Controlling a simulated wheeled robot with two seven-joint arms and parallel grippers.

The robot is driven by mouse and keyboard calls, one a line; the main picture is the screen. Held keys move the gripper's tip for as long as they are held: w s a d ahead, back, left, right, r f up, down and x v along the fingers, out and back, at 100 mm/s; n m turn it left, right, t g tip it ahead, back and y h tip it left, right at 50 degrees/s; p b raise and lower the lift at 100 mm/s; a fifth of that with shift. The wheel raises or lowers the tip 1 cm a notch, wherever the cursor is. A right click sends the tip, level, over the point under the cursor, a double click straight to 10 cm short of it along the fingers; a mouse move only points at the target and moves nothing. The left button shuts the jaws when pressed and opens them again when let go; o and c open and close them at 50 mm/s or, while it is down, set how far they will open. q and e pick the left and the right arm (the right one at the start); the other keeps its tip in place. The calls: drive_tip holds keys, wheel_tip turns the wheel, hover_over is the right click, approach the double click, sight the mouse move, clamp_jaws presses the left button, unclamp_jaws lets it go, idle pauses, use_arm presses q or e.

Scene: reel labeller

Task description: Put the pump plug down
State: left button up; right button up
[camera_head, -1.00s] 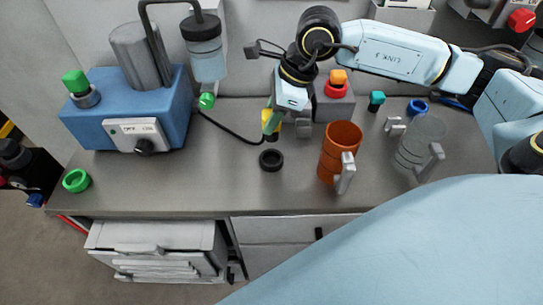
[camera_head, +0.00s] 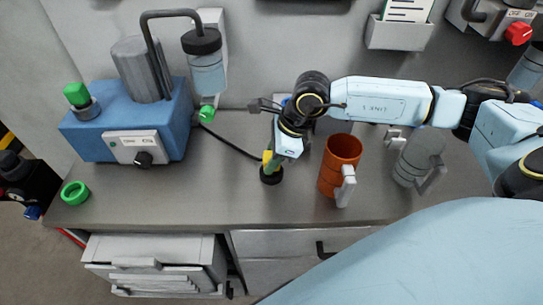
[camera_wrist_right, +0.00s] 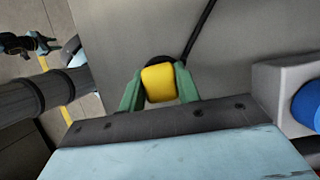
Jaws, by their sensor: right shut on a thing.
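The pump plug is yellow (camera_head: 267,157), with a black cable (camera_head: 228,144) running from it toward the blue pump unit (camera_head: 120,122). My right gripper (camera_head: 272,164) is shut on the plug and points down at the black ring (camera_head: 270,179) on the grey counter. The plug appears to be at or just above the ring; contact cannot be told. In the right wrist view the plug (camera_wrist_right: 158,83) sits between both green fingers, with the black ring (camera_wrist_right: 157,60) partly hidden behind it.
An orange mug (camera_head: 338,168) stands just right of the gripper, with a grey translucent jug (camera_head: 412,160) beyond it. A green ring (camera_head: 75,193) lies at the counter's left. The counter between the green ring and the black ring is clear.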

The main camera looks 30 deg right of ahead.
drive_tip(key=o, duration=1.1)
drive_tip(key=shift+f, duration=0.1)
drive_tip(key=shift+c, duration=0.2)
drive_tip(key=v, duration=1.2)
drive_tip(key=shift+p, duration=0.4)
drive_tip(key=shift+a, duration=0.1)
